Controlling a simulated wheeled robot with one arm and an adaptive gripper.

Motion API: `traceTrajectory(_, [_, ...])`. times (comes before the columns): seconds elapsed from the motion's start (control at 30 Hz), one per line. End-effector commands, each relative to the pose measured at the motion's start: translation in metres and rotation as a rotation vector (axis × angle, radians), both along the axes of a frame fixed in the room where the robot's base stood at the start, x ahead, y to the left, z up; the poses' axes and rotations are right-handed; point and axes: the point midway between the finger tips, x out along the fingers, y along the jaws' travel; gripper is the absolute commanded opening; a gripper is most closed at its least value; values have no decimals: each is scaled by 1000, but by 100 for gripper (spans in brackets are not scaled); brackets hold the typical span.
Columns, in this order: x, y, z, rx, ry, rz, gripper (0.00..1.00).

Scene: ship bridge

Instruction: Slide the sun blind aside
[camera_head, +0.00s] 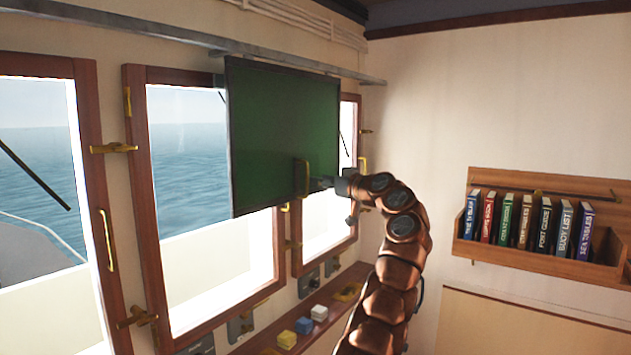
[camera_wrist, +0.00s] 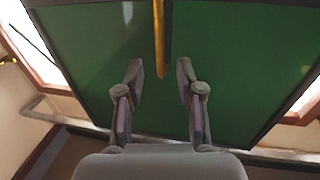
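The sun blind (camera_head: 270,135) is a dark green panel in a thin dark frame, hanging from a grey rail (camera_head: 160,32). It covers the right part of the middle window and the left part of the right window. A vertical brass handle (camera_head: 301,177) is on its right side. My gripper (camera_head: 325,184) is at this handle, reaching in from the right. In the wrist view the green blind (camera_wrist: 230,60) fills most of the picture. My gripper (camera_wrist: 160,71) is open there, with the end of the handle (camera_wrist: 159,40) between its fingertips and a visible gap on both sides.
Wood-framed windows with brass latches (camera_head: 114,148) line the wall to the left. A bookshelf (camera_head: 540,252) with several books hangs on the right wall.

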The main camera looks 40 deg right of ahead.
Motion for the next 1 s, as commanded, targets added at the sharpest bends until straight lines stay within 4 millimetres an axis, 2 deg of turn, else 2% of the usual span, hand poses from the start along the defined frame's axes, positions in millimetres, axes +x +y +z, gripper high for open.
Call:
traceTrajectory(0.2, [-27,-3,0,2,-1,-2,37])
traceTrajectory(0.4, [-44,-5,-1,2,1,0,37])
traceTrajectory(0.6, [-50,-6,-1,2,0,-1,37])
traceTrajectory(1.0, [-48,-5,-1,27,2,10,37])
